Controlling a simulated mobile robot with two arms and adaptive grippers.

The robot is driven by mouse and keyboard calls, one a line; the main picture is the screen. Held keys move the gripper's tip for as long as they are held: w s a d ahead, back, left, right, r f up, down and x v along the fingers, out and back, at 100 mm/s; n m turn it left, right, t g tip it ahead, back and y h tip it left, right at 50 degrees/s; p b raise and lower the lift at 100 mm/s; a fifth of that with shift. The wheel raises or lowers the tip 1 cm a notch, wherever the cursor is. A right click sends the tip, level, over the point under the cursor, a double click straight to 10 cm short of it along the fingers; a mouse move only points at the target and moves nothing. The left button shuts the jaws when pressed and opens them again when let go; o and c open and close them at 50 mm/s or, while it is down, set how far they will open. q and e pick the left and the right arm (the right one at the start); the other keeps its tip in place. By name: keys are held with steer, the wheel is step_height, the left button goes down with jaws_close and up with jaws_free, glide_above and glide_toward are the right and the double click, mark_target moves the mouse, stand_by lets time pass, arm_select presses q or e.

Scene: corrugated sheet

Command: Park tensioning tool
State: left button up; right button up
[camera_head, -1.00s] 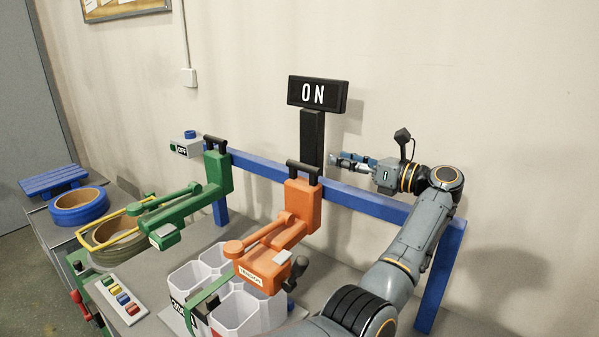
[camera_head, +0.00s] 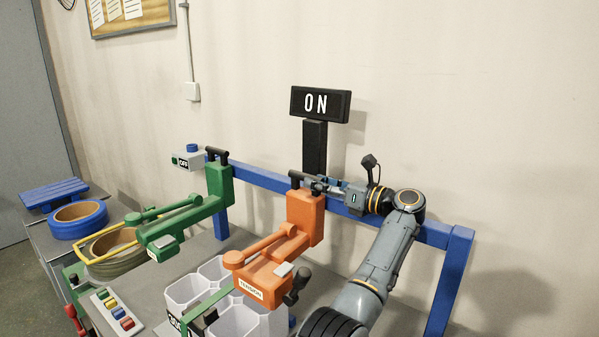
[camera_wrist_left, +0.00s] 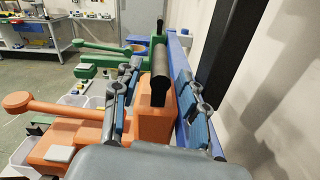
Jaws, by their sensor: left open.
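The orange tensioning tool (camera_head: 302,218), labelled TENSION, is at the blue rail (camera_head: 265,179), its body upright and its arm reaching forward over the bench. Its black top handle (camera_wrist_left: 161,72) stands between the fingers of my left gripper (camera_wrist_left: 158,85) in the left wrist view. The left gripper (camera_head: 318,185) is open, with one blue-padded finger on each side of the handle. I see no clear contact. A green tool (camera_head: 219,190) is at the same rail to the left. My right gripper is not in view.
White bins (camera_head: 183,291) stand below the tools. A black ON sign (camera_head: 319,104) rises behind the rail, and an OFF box (camera_head: 187,160) is at its left end.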

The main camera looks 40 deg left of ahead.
mark_target(300, 177)
arm_select(q)
steer(key=a, duration=0.1)
steer(key=a+p, duration=0.1)
steer(key=a, duration=0.3)
steer(key=shift+s+r, duration=0.15)
steer(key=shift+s, duration=0.15)
steer(key=shift+a+p, duration=0.4)
steer(key=shift+a, duration=0.35)
jaws_close()
